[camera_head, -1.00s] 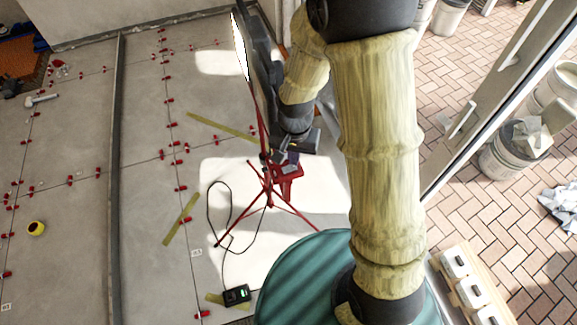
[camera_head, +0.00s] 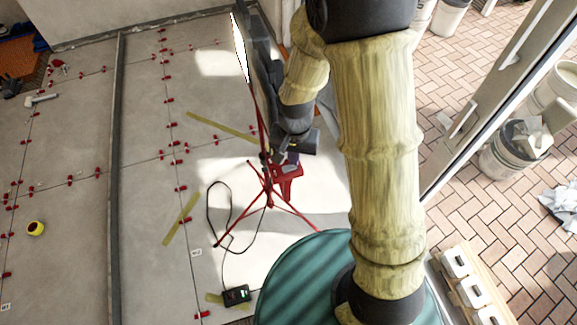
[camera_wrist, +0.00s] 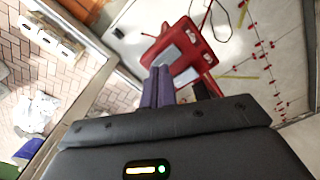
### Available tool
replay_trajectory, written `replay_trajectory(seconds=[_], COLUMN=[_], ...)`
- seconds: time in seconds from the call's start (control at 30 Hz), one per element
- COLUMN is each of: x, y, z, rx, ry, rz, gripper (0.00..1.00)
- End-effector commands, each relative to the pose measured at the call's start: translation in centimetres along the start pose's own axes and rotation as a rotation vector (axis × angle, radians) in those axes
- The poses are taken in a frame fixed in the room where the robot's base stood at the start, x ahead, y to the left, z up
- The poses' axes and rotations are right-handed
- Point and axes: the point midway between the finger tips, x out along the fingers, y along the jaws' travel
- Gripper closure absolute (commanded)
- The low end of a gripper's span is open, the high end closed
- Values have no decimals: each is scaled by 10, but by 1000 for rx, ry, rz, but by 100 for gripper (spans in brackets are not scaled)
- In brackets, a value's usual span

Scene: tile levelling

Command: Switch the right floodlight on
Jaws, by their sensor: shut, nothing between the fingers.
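A floodlight stands on a red tripod (camera_head: 268,190) in the head view. Its dark housing (camera_head: 264,62) is high up, partly behind my arm, and its narrow visible face (camera_head: 240,48) is bright white. A red box (camera_head: 289,172) with grey parts hangs on the tripod; it is large in the wrist view (camera_wrist: 205,58). My gripper (camera_wrist: 157,72) is shut and empty, its purple fingers pointing at the red box and overlapping its near edge in the wrist view. I cannot tell whether they touch it. In the head view the fingertips are small and unclear beside the tripod.
Red tile clips (camera_head: 181,188) dot the grey tiles. A teal round surface (camera_head: 300,285) is in front. White buckets (camera_head: 515,150) stand on brick paving at right.

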Motion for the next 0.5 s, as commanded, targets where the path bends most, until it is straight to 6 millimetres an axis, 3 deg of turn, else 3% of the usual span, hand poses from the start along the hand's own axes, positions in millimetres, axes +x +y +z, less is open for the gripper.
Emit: replay_trajectory(seconds=[0.5], x=[8], y=[0], z=[0], rx=[0], ry=[0], rz=[0], gripper=[100])
